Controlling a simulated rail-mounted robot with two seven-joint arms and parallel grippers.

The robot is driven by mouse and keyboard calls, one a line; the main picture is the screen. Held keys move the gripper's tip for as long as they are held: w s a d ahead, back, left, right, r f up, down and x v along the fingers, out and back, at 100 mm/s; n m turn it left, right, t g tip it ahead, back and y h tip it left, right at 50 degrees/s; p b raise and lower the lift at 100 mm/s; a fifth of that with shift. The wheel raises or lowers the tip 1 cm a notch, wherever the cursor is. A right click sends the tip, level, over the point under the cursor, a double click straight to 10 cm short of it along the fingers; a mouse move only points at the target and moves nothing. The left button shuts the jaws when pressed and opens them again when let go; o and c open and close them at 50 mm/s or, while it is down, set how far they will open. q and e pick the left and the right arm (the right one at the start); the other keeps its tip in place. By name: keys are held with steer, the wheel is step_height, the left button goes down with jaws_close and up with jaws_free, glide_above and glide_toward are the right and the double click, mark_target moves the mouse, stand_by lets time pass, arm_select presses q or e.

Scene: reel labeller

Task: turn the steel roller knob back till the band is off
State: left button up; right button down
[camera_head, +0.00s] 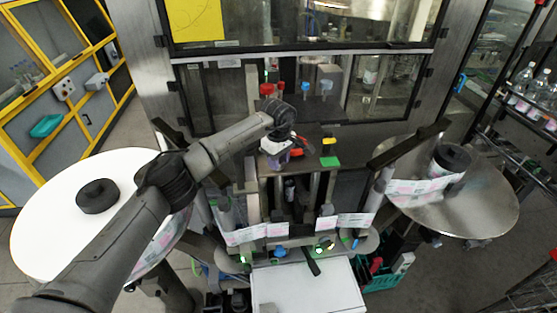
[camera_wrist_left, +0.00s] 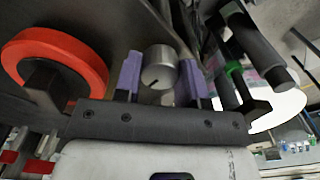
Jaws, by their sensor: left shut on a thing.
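The steel roller knob (camera_wrist_left: 159,66) is a short grey metal cylinder with a small dark mark low on its face. In the left wrist view it sits between the two purple fingers of my left gripper (camera_wrist_left: 161,78), which is shut on it. In the head view my left arm reaches in from the left, and the left gripper (camera_head: 279,158) is at the middle of the labelling machine. The knob is hidden by the gripper there. I cannot make out a band on the knob in either view. My right gripper is not in view.
A large red ring (camera_wrist_left: 88,52) is left of the fingers in the wrist view. A white reel disc (camera_head: 50,225) stands left and a steel one (camera_head: 490,205) right. Label web (camera_head: 355,220) crosses the front above a white box (camera_head: 305,290). Yellow and green blocks (camera_head: 329,161) are right of the gripper.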

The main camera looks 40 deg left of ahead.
arm_select(q)
steer(key=n, duration=0.7)
steer(key=shift+n+b, duration=0.3)
steer(key=shift+n, duration=0.1)
steer(key=n, duration=0.9)
steer(key=shift+r, duration=0.1)
steer(key=n, duration=0.4)
steer(key=shift+n+p, duration=0.3)
steer(key=shift+p, duration=0.05)
steer(key=n, duration=0.3)
steer(key=shift+n, duration=0.3)
steer(key=n+p, duration=0.1)
steer(key=n, duration=0.4)
steer(key=shift+n+p, duration=0.45)
steer(key=shift+n, duration=1.45)
